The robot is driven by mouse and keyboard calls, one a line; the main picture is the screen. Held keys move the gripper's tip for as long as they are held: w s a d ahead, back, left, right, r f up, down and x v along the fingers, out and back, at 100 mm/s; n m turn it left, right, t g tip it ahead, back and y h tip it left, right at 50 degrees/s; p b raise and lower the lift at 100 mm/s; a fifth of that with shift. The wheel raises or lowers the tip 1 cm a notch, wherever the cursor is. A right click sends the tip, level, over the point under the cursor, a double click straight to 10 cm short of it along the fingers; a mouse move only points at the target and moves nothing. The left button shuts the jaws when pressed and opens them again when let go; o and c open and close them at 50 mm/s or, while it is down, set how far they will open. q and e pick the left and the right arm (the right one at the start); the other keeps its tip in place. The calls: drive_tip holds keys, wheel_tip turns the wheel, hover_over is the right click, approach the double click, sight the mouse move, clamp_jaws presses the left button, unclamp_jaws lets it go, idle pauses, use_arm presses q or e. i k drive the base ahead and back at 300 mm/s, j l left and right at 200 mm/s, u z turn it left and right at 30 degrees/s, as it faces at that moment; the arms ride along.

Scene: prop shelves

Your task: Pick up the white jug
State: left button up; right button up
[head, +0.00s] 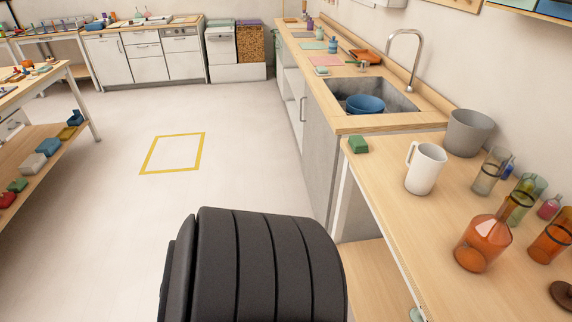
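The white jug (426,170) stands upright on the wooden table (393,205) at the right, with its handle on the left side. Nothing touches it that I can see. A dark, ribbed part of my own body fills the lower middle of the head view, left of the table. Neither of my grippers can be seen.
A grey bin (468,132) stands just behind the jug. A green block (358,145) lies to its left near the table edge. A clear glass (489,171), an orange bottle (482,243) and a green bottle (522,200) stand to its right. The floor (110,215) at left is open.

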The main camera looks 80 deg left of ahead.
sight(429, 160)
drive_tip(key=u, duration=1.65)
